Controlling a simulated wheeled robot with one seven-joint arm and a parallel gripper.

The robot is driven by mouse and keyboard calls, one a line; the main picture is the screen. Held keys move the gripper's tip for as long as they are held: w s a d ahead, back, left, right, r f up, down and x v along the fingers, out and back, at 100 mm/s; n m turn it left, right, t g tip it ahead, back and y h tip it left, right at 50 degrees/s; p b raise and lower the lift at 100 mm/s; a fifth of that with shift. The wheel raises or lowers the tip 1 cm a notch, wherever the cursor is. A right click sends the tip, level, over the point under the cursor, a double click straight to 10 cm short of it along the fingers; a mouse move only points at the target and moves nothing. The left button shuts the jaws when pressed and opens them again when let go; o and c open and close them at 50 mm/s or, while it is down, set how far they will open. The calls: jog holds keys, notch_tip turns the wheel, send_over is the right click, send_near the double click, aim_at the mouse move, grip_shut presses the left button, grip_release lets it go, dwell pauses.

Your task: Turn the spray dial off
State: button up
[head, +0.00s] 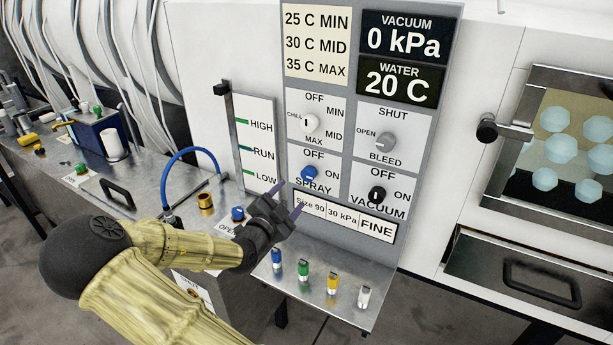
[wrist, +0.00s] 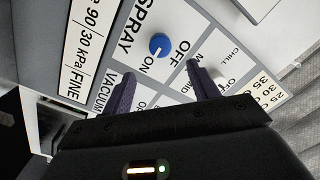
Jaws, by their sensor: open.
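The blue spray dial (head: 309,173) is on the grey control panel (head: 352,87), with OFF printed above it and ON to its right. In the wrist view the dial (wrist: 158,43) lies beyond my fingertips, roughly between them. A pale mark on it seems to face ON, but it is too small to be sure. My gripper (head: 291,196) is open and empty, below and left of the dial in the head view. Its two purple fingers also show in the wrist view (wrist: 162,72), apart from the dial.
A black vacuum dial (head: 377,194), a grey bleed dial (head: 386,141) and a white chill dial (head: 311,121) sit close by on the panel. A shelf below holds several coloured pegs (head: 304,279). A blue hose (head: 190,152) arches at the left.

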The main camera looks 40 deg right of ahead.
aim_at(307, 177)
jog(key=p+x, duration=0.2)
jog(key=x, duration=0.8)
jog(key=shift+w+d, duration=0.2)
jog(key=shift+d, duration=0.15)
jog(key=shift+c, duration=0.4)
jog(key=c, duration=0.9)
